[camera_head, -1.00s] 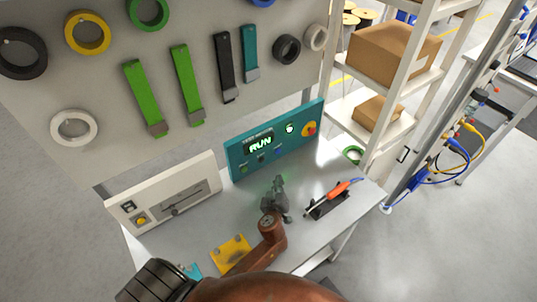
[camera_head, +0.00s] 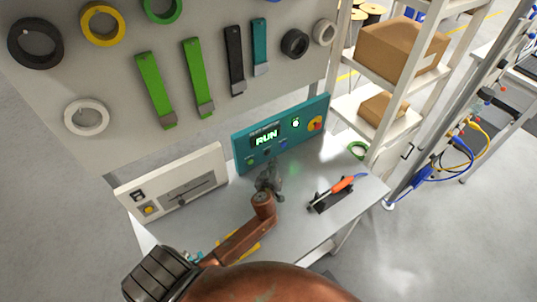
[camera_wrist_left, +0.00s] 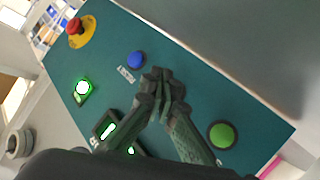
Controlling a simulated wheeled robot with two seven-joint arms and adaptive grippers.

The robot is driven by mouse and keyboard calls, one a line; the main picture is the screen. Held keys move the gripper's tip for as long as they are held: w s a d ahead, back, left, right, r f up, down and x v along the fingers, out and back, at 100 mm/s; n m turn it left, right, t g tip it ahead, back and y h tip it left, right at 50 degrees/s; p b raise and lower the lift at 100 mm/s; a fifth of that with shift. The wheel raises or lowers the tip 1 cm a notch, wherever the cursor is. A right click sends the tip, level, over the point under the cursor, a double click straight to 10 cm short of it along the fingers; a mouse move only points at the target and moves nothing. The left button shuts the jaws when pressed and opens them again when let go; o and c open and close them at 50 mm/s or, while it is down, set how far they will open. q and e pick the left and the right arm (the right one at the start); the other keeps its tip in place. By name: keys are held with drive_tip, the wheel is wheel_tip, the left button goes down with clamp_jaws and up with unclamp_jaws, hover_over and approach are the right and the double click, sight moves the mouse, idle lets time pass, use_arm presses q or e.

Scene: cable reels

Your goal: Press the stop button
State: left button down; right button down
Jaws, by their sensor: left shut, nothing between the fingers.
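The teal control panel (camera_head: 300,124) stands at the back of the bench, its display (camera_head: 266,138) reading RUN. In the left wrist view, a red mushroom button (camera_wrist_left: 76,27) on a yellow base, a lit green lamp (camera_wrist_left: 83,87), a blue button (camera_wrist_left: 136,60) marked RESET and a green button (camera_wrist_left: 221,135) show on the panel. My left gripper (camera_head: 267,170) is shut and empty, close in front of the panel's lower part. In the wrist view its fingertips (camera_wrist_left: 160,78) lie between the blue and green buttons, hiding the panel there. Contact cannot be told.
A white box (camera_head: 176,188) with a slider and yellow button stands left of the panel. An orange-handled tool (camera_head: 343,184) rests on a black holder to the right. A yellow piece lies partly behind my arm. Shelves with cardboard boxes (camera_head: 400,48) stand at the back right.

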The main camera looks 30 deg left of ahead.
use_arm(q)
drive_tip(key=shift+w+a, duration=0.3)
drive_tip(key=shift+a, duration=0.3)
use_arm(e)
drive_tip(key=shift+s+f, duration=0.2)
drive_tip(key=shift+s, duration=0.05)
drive_tip(key=shift+s, duration=0.15)
idle(0.7)
use_arm(q)
drive_tip(key=shift+a, duration=0.15)
use_arm(e)
drive_tip(key=shift+f, duration=0.1)
use_arm(q)
drive_tip(key=shift+w+a+b, duration=0.15)
drive_tip(key=shift+a+b, duration=0.15)
use_arm(e)
drive_tip(key=shift+f, duration=0.1)
use_arm(q)
drive_tip(key=shift+w+a, duration=0.15)
drive_tip(key=shift+a, duration=0.25)
use_arm(e)
drive_tip(key=shift+f, duration=0.1)
idle(0.5)
use_arm(q)
drive_tip(key=shift+d, duration=0.15)
drive_tip(key=shift+s+d, duration=0.35)
drive_tip(key=shift+d, duration=0.3)
use_arm(e)
drive_tip(key=shift+f, duration=0.2)
